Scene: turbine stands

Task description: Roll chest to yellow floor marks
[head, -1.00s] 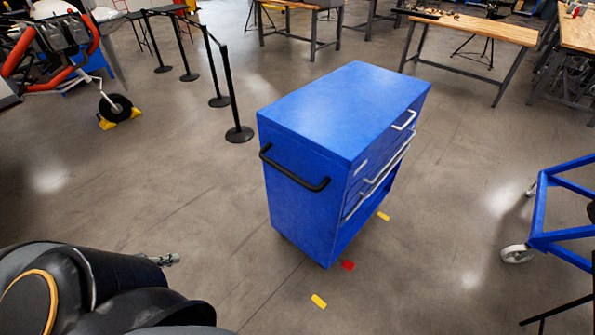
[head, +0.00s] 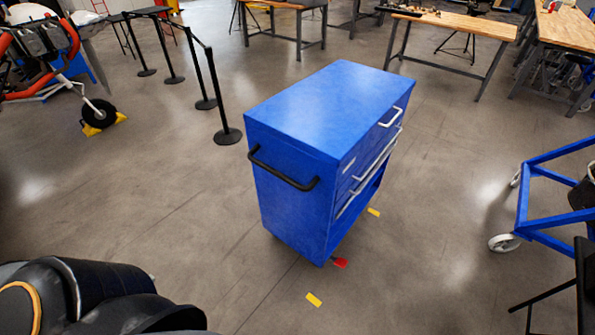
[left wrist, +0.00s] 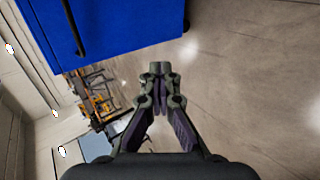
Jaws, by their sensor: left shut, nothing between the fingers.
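The blue tool chest (head: 300,115) stands upright on the floor in the middle of the head view. A black bar handle (head: 284,170) is on its left end, and pale drawer pulls are on its right face. One yellow floor mark (head: 314,299) lies in front of the chest; another yellow mark (head: 374,212) lies by its right side. My left gripper (left wrist: 160,68) is shut and empty in the left wrist view, apart from the chest (left wrist: 120,25). In the head view my left arm mostly hides it. My right gripper is not in view.
A red floor mark (head: 340,262) lies by the chest's near bottom corner. Black barrier posts (head: 221,100) stand behind left. A blue wheeled frame (head: 540,205) stands at the right, and workbenches (head: 450,25) at the back. The floor left of the chest is open.

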